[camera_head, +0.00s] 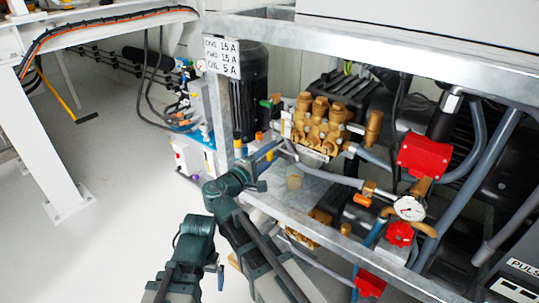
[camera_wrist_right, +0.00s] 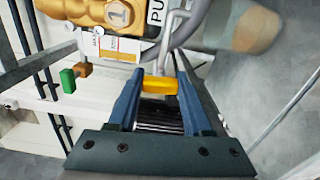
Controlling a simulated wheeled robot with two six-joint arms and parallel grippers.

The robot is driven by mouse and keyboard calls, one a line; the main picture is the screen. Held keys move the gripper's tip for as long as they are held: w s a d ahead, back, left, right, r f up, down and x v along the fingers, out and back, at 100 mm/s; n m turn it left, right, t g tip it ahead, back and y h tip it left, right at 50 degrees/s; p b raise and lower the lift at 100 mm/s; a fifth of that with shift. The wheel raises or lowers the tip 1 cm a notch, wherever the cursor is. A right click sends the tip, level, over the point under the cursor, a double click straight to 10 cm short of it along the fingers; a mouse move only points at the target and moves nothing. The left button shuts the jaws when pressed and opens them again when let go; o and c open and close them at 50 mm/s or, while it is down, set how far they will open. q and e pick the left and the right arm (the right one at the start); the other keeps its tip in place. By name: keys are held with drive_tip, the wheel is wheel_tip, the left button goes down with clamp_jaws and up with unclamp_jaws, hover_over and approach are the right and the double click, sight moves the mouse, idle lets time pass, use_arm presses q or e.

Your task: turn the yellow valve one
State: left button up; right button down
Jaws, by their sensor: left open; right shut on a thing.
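The yellow valve handle (camera_wrist_right: 160,85) sits between the two blue fingers of my right gripper (camera_wrist_right: 157,88) in the right wrist view. The fingers are shut on its sides. In the head view my right gripper (camera_head: 266,152) reaches up to the front of the brass pump, and a small yellow-orange piece (camera_head: 259,136) shows by its fingertips. I cannot tell there how far the handle is turned. My left gripper (camera_head: 220,277) is low in the head view, away from the valve. Only a blue finger shows clearly; it is open and holds nothing visible.
The brass pump (camera_head: 318,122) stands on a metal frame (camera_head: 330,205). A green handle (camera_wrist_right: 68,80) and white tags (camera_wrist_right: 118,48) are close to my right gripper. Red valves (camera_head: 424,155) and a gauge (camera_head: 409,208) are at right. The floor (camera_head: 110,185) at left is clear.

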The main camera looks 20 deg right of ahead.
drive_tip(key=shift+m, duration=0.6)
drive_tip(key=shift+c, duration=1.6)
unclamp_jaws()
